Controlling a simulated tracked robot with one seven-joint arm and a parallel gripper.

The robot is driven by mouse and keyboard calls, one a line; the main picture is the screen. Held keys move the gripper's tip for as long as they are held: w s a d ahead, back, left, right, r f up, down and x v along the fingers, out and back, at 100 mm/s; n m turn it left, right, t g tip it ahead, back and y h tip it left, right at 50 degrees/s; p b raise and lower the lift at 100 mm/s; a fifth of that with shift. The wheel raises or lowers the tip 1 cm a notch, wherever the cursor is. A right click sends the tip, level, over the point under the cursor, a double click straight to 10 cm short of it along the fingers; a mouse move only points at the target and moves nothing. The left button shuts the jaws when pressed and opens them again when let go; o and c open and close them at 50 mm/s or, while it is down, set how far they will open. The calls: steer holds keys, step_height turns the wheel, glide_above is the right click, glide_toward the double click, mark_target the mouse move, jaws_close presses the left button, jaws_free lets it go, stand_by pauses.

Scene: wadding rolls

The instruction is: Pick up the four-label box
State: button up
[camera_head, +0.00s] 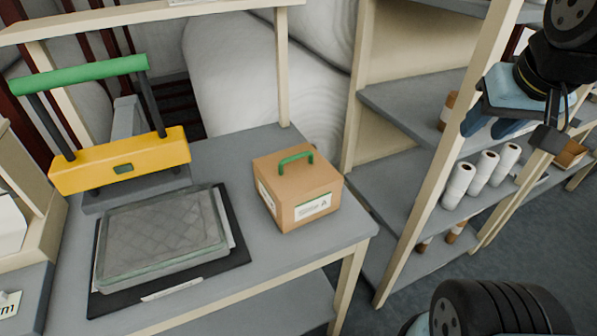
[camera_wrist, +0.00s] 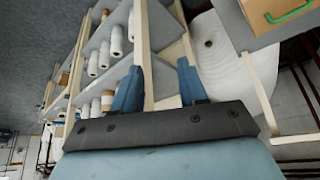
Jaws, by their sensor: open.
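A brown cardboard box (camera_head: 283,206) with a green handle on top stands upright on the grey table, near its right end. White labels show on two of its sides; its other sides are hidden. It also shows in the wrist view, cut off at the upper right corner (camera_wrist: 262,16). My gripper (camera_head: 491,125) is at the upper right of the head view, in front of the shelves and well to the right of the box. Its two blue fingers (camera_wrist: 159,80) are apart in the wrist view, with nothing between them.
The grey table (camera_head: 335,228) also bears a yellow press with a green bar (camera_head: 120,160) and a quilted pad on a black mat (camera_head: 160,240), left of the box. A shelf post stands near the table's right edge. Shelves with white rolls (camera_head: 483,172) stand farther right.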

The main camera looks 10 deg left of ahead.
steer(key=m+g+y, duration=0.9)
steer(key=g+y, duration=0.2)
steer(key=g, duration=0.2)
glide_toward(294, 158)
steer(key=shift+y, duration=0.3)
steer(key=a+f, duration=0.1)
steer(key=s+a+f, duration=0.1)
steer(key=a+f, duration=0.1)
steer(key=shift+s+a, duration=0.15)
steer(key=shift+s, duration=0.05)
steer(key=x, duration=0.4)
steer(key=shift+s+a+r, duration=0.1)
steer(key=shift+s+r, duration=0.15)
steer(key=shift+r, duration=0.05)
steer(key=shift+s+a+f, duration=0.25)
steer(key=shift+a+f, duration=0.05)
steer(key=shift+a, duration=0.2)
